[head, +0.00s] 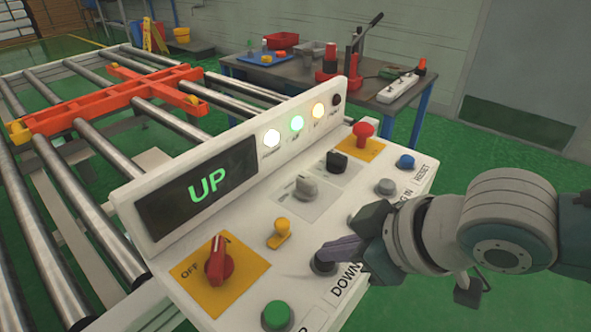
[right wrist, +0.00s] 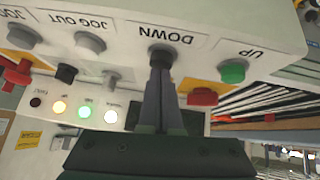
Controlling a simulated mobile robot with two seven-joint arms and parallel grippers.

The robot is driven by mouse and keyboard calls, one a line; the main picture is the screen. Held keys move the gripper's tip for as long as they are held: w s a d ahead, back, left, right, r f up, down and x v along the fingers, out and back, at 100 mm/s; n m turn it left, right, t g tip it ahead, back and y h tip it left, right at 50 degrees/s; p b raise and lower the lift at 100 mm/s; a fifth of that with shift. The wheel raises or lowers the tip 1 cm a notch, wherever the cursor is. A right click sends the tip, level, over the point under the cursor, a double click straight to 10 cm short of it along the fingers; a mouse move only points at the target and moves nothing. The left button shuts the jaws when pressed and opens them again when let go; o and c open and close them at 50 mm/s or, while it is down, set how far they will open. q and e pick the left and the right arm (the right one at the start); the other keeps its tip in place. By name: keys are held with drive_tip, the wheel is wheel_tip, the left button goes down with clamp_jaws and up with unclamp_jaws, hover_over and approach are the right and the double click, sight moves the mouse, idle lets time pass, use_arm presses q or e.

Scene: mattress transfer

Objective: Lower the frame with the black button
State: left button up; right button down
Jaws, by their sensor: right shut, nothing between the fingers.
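The black button (head: 324,266) labelled DOWN sits on the white control panel, between the green button (head: 277,316) and a grey button. In the right wrist view the black button (right wrist: 162,54) shows just past my fingertips. My right gripper (head: 330,253) is shut and empty, with its tips at the black button; I cannot tell whether they press it. The display (head: 205,190) reads UP in green. The orange frame (head: 105,103) lies across the roller conveyor (head: 185,125). My left gripper is not in view.
A red OFF/ON knob (head: 217,261), a yellow key switch (head: 279,233), grey and black selector knobs and a red emergency button (head: 363,131) stand close on the panel. White, green and amber lamps are lit. A tool table (head: 300,78) stands behind.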

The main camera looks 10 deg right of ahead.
sight(330, 265)
wheel_tip(330, 265, down, 2)
drive_tip(key=shift+b, duration=0.4)
drive_tip(key=shift+r, duration=0.15)
drive_tip(key=r+p, duration=0.5)
drive_tip(key=p, duration=0.1)
drive_tip(key=shift+a+r, duration=0.2)
drive_tip(key=v, duration=0.8)
drive_tip(key=shift+s+d, duration=0.3)
drive_tip(key=shift+s, duration=0.15)
drive_tip(key=shift+r, duration=0.1)
